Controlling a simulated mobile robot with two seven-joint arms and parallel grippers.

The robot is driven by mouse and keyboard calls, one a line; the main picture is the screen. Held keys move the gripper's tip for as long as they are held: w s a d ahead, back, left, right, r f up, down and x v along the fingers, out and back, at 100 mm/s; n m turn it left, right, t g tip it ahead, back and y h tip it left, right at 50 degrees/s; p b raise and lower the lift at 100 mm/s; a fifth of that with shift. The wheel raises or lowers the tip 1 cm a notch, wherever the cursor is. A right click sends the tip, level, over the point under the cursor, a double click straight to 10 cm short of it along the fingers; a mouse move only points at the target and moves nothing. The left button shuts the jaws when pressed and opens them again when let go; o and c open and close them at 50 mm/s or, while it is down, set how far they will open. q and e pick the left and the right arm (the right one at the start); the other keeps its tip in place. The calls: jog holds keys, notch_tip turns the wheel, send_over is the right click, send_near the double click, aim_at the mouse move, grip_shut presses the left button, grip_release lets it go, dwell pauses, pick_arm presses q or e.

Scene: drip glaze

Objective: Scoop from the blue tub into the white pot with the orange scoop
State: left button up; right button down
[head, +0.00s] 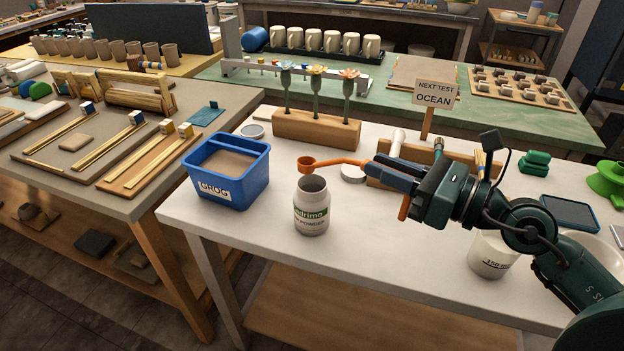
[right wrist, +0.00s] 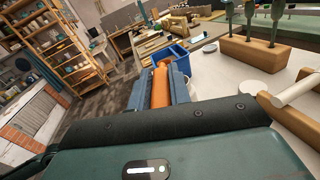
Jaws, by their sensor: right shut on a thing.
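The blue tub (head: 228,172), marked GROG, stands at the table's left end with light brown material in it. It also shows in the right wrist view (right wrist: 174,53). A white pot (head: 311,210) with a green-and-black label stands open to its right. My right gripper (head: 374,172) is shut on the orange scoop (head: 330,161), whose handle fills the gap between the fingers in the right wrist view (right wrist: 160,87). The scoop's bowl is above the pot's mouth, slightly left, not touching it. I cannot tell whether the bowl holds anything. My left gripper is not in view.
A wooden block (head: 315,130) with flower-topped stems stands behind the pot. A round white lid (head: 353,174) lies close by. Another white container (head: 491,258), marked 150, is partly hidden under my right arm. The table front below the pot is clear.

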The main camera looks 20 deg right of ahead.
jog(key=shift+s+a+r+n+p, duration=0.15)
jog(key=shift+r+n+p, duration=0.2)
jog(key=shift+r+p, duration=0.15)
jog(key=shift+s+a+r+n+p, duration=0.15)
jog(key=shift+r+n+p, duration=0.2)
jog(key=shift+r, duration=0.25)
